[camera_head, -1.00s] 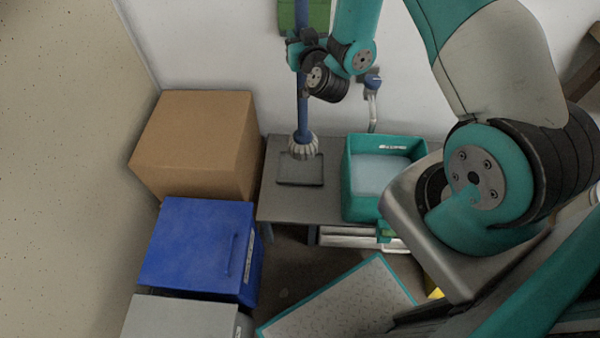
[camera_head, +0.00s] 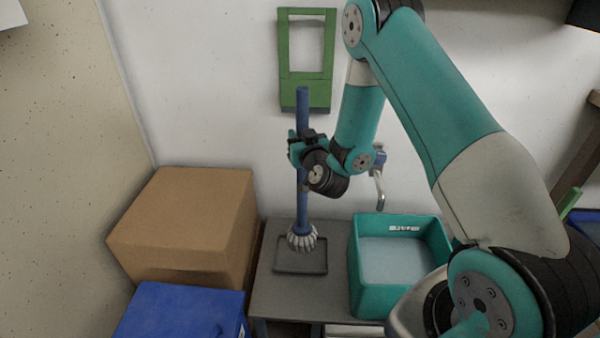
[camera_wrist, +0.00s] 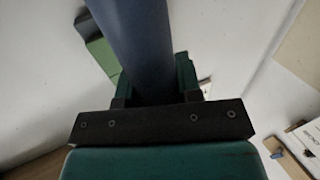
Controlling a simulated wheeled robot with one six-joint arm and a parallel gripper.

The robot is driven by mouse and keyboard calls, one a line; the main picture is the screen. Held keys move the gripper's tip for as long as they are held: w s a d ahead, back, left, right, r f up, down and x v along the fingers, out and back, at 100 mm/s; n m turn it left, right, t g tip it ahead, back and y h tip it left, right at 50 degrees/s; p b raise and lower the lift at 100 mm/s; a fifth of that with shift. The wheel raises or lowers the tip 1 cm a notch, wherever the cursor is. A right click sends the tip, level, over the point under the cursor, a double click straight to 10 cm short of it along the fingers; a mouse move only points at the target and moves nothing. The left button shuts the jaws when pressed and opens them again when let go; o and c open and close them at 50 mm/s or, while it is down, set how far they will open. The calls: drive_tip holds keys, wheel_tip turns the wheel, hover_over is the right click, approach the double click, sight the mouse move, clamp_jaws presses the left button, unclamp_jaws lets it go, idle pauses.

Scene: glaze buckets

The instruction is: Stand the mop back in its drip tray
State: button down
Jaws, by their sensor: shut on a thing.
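The mop has a blue handle (camera_head: 302,205) and a pale grey strand head (camera_head: 302,238). It stands upright, head down. My gripper (camera_head: 299,148) is shut around the handle at its upper part; in the wrist view the blue handle (camera_wrist: 140,45) runs between the two fingers (camera_wrist: 150,85). The drip tray (camera_head: 300,268) is a shallow dark grey tray on the grey bench. The mop head appears over the back part of the tray. I cannot tell whether the head touches the tray or hangs just above it.
A teal bucket (camera_head: 358,290) of pale liquid stands right of the tray on the bench (camera_head: 263,295). A wall tap (camera_head: 379,190) is above it. A cardboard box (camera_head: 180,225) and a blue box (camera_head: 175,315) stand left. A green frame (camera_head: 306,93) hangs behind.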

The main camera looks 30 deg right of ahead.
drive_tip(key=shift+f+b, duration=0.85)
drive_tip(key=shift+f, duration=2.15)
drive_tip(key=c, duration=0.8)
unclamp_jaws()
drive_tip(key=shift+f, duration=0.15)
